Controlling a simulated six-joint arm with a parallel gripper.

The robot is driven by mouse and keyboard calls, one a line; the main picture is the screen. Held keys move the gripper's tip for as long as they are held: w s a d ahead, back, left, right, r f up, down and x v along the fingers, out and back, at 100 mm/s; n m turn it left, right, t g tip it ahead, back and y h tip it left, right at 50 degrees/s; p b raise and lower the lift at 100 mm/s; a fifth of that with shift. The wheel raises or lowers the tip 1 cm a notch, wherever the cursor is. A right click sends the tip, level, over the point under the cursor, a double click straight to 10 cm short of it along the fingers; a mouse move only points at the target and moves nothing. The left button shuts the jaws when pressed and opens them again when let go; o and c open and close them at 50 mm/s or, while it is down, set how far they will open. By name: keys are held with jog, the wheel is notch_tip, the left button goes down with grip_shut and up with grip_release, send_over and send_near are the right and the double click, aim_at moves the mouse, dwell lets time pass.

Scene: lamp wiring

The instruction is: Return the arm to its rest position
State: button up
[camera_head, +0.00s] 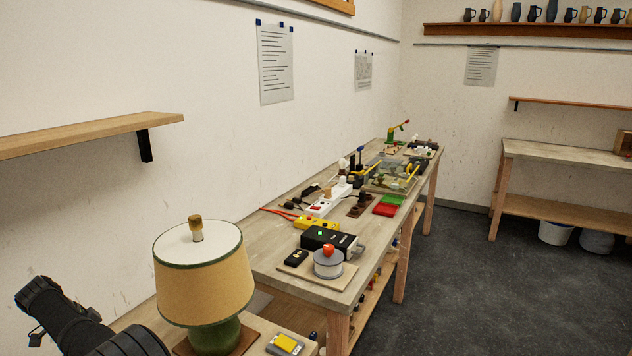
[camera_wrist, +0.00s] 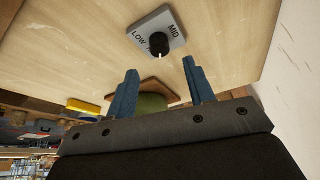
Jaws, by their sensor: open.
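My gripper (camera_wrist: 158,69) shows in the wrist view with its two blue fingers spread apart and nothing between them. Beyond the fingers is a grey dial plate (camera_wrist: 178,28) marked LOW and MID, with a black knob (camera_wrist: 158,44). A green rounded lamp base (camera_wrist: 152,103) on a brown board shows low between the fingers, partly hidden by the gripper. In the head view the lamp has a tan shade (camera_head: 203,285) with a white top and stands upright at the lower left. My dark arm is at the lower left corner; its fingers are not clearly seen there.
A yellow-topped grey box (camera_head: 285,344) sits right of the lamp. The long workbench (camera_head: 270,262) behind holds a black box (camera_head: 330,240), a white power strip (camera_head: 328,200) and red and green trays. A wooden wall shelf (camera_head: 85,135) is above my arm. Open floor lies right.

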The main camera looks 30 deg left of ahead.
jog(key=d+v, duration=0.1)
jog(key=v, duration=0.4)
jog(key=x, duration=0.7)
jog(key=a+x, duration=0.1)
jog(key=x, duration=0.3)
jog(key=shift+w+d+f, duration=0.1)
jog(key=shift+f, duration=0.15)
jog(key=n+y, duration=0.1)
jog(key=n, duration=0.2)
jog(key=n+y, duration=0.1)
jog(key=n, duration=0.3)
jog(key=shift+d+y, duration=0.2)
jog(key=shift+y, duration=0.1)
jog(key=n+y, duration=0.1)
jog(key=n, duration=0.2)
jog(key=n+g+y, duration=0.1)
jog(key=n, duration=0.2)
jog(key=shift+w+d+g, duration=0.1)
jog(key=shift+w+g, duration=0.05)
jog(key=shift+g, duration=0.15)
jog(key=shift+w+n+g+y, duration=0.1)
jog(key=shift+n+g+y, duration=0.25)
jog(key=shift+n, duration=1)
jog(key=shift+n+g+y, duration=0.15)
jog(key=shift+n+g, duration=0.3)
jog(key=shift+n, duration=0.9)
jog(key=shift+w+n+g, duration=0.1)
jog(key=shift+n+g, duration=0.8)
jog(key=shift+n, duration=1.3)
